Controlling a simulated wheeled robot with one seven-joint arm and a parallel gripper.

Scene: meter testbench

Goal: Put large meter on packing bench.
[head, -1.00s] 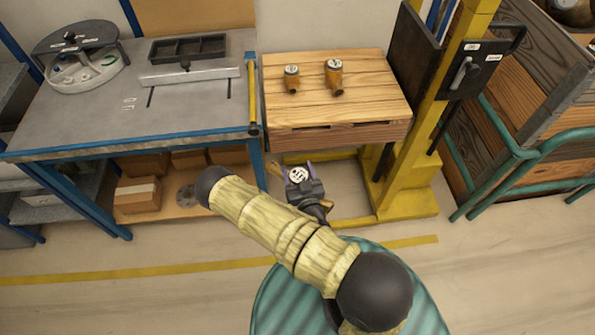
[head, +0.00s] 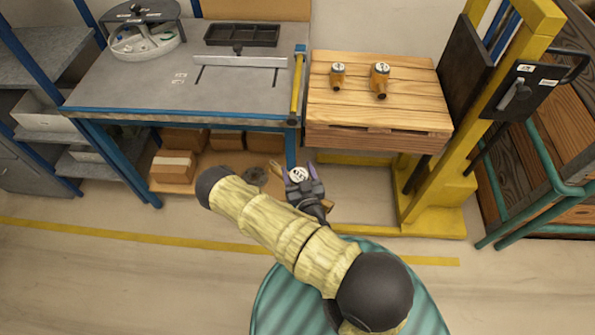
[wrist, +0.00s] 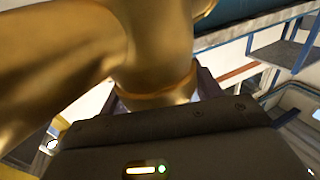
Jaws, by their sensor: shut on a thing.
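My gripper (head: 298,174) is shut on a brass meter with a white round dial (head: 298,175). It holds the meter in the air, in front of the benches and below their tops in the head picture. The wrist view shows the meter's golden body and thick pipe (wrist: 150,45) close up, filling the upper left. A grey-topped bench with blue legs (head: 150,90) stands at the left. No label shows which surface is the packing bench.
A wooden slatted platform (head: 335,120) bears a smaller brass meter (head: 337,76) and a larger one (head: 380,80). The grey bench carries a black tray (head: 242,34), a metal bar (head: 240,61) and a round fixture (head: 145,40). A yellow lift frame (head: 445,150) stands right.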

